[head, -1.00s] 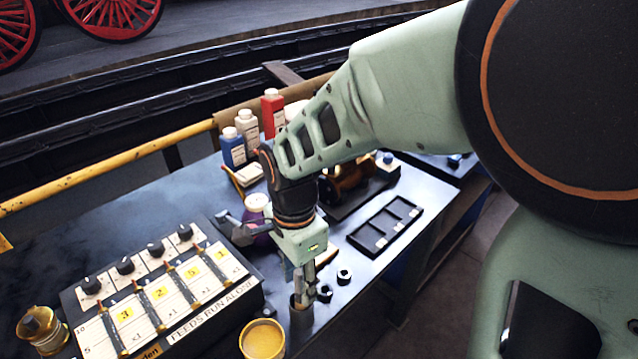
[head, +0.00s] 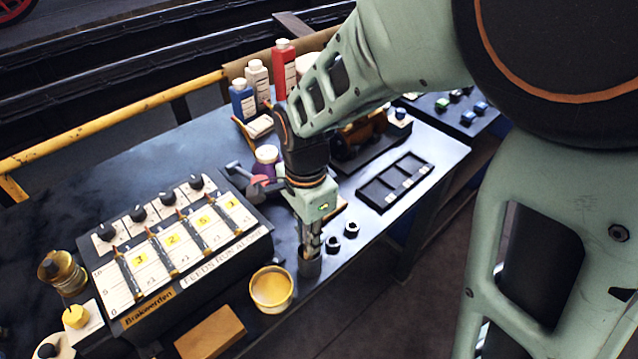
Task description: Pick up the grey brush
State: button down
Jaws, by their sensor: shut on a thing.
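My gripper (head: 312,240) points down near the table's front edge, to the right of the yellow pot. It is shut on a slim upright thing that I take to be the grey brush. The fingers hide most of it. Directly below the fingertips is a short dark grey cylinder (head: 309,267) at table level. I cannot tell whether this is the brush's lower end or a holder around it.
A pot of yellow stuff (head: 271,290) stands close at the left, with a wooden block (head: 210,333) before it. A labelled control box (head: 180,245) lies further left. Two dark nuts (head: 342,238) and a black compartment tray (head: 394,182) lie to the right. Bottles (head: 243,98) stand behind.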

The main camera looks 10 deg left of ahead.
jog(key=shift+r, duration=0.15)
notch_tip(320, 180, up, 10)
jog(key=shift+f, duration=0.1)
dwell(0.9)
